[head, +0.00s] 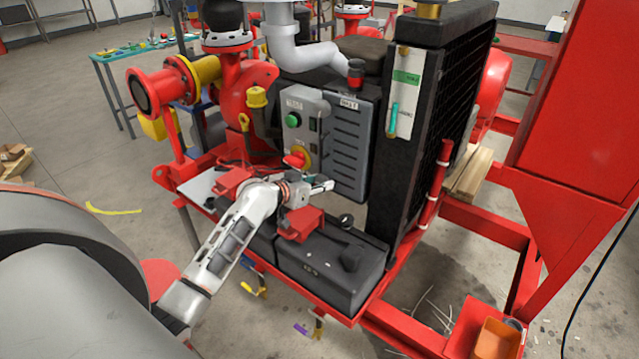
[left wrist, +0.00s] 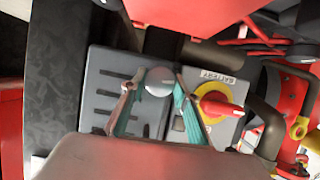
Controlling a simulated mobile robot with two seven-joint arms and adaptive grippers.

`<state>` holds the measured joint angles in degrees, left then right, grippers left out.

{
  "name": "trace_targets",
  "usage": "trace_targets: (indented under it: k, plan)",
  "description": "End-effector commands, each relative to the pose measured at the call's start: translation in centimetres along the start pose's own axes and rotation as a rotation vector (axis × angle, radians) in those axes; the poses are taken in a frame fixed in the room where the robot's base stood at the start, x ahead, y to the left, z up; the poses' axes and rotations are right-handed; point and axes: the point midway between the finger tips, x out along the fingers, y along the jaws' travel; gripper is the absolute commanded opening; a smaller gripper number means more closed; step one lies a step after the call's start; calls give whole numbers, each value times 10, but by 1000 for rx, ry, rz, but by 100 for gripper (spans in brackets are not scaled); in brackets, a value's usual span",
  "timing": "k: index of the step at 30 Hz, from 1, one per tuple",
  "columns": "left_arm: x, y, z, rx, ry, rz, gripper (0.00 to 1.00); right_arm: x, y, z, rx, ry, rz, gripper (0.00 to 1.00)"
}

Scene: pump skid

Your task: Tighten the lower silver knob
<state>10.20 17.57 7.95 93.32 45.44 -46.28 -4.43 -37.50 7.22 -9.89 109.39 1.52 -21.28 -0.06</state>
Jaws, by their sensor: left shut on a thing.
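A round silver-grey knob (left wrist: 159,81) sits at the edge of the grey slotted panel in the left wrist view. My left gripper (left wrist: 157,92) has one finger on each side of the knob and is shut on it. In the head view my left gripper (head: 322,187) reaches in front of the lower part of the grey panel (head: 352,140); the knob is hidden there. My right gripper is in neither view.
A red switch handle on a yellow ring (left wrist: 216,107) is close beside the gripper, under a BATTERY label. A green button (head: 293,119) is higher up. A black box (head: 325,272) stands below the gripper. A black radiator (head: 425,120) rises to the right.

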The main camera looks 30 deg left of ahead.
Motion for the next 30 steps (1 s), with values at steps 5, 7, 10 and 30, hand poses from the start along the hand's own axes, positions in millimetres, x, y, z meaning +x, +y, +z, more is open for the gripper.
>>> trace_targets:
  k: [5, 7, 10, 30]
  plan:
    - [0, -3, 1, -152, -2, 63, 9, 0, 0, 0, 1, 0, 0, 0]
    - [0, -4, 1, -213, -3, 88, 9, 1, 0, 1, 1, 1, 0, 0]
    - [0, -4, 2, -302, -2, 124, 9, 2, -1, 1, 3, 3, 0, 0]
    - [4, -6, 11, -883, -2, 363, 9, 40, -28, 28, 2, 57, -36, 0]
